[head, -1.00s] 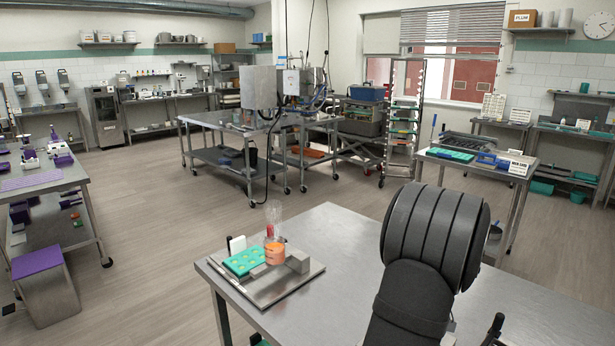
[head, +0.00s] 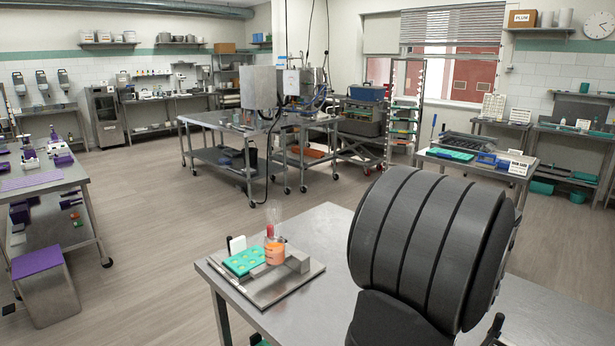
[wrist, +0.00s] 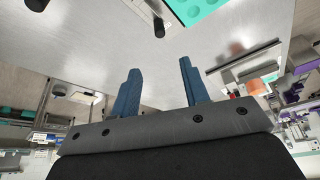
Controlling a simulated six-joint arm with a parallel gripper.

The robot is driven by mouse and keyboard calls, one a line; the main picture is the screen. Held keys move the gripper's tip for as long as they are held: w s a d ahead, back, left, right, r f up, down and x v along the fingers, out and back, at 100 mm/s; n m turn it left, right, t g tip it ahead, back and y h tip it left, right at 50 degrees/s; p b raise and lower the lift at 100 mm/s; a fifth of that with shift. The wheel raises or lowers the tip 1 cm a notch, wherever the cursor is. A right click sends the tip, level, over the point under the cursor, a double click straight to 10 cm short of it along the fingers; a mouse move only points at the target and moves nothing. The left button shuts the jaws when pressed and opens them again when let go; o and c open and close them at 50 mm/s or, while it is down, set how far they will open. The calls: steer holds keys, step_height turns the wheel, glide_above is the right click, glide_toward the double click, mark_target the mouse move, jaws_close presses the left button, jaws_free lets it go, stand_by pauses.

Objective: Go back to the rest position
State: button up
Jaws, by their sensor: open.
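My gripper (wrist: 160,92) shows in the wrist view with its two blue fingers apart and nothing between them. In the head view the fingers are hidden, and only my dark, ribbed arm link shows large at the lower right, over the steel table (head: 325,222). The metal tray (head: 268,293) is on the table's left part, clear of my arm.
A steel bench with machines (head: 262,88) stands behind the table. A side table with a teal tray (head: 450,154) and a blue item stands at the right. A wheeled cart with purple items (head: 45,180) is at the left. Open floor (head: 150,200) lies between them.

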steer(key=x, duration=1.7)
steer(key=shift+w+a+f, duration=0.1)
steer(key=shift+f, duration=0.05)
steer(key=shift+w+f, duration=0.15)
steer(key=shift+w, duration=0.05)
steer(key=shift+w+d+m+h, duration=0.25)
steer(key=shift+d+m, duration=0.1)
steer(key=shift+m, duration=0.4)
steer(key=shift+w+d+m+h, duration=0.1)
steer(key=shift+d+m+h, duration=0.2)
steer(key=shift+m, duration=0.45)
steer(key=shift+s+a+n+y, duration=0.2)
steer(key=shift+a+n+y, duration=0.05)
steer(key=shift+n, duration=0.35)
steer(key=shift+s+a+n+y, duration=0.2)
steer(key=shift+s+a+n, duration=0.05)
steer(key=shift+n, duration=0.35)
steer(key=v, duration=1.3)
steer(key=shift+s+r+n, duration=0.15)
steer(key=shift+r+n, duration=0.15)
steer(key=shift+r, duration=0.05)
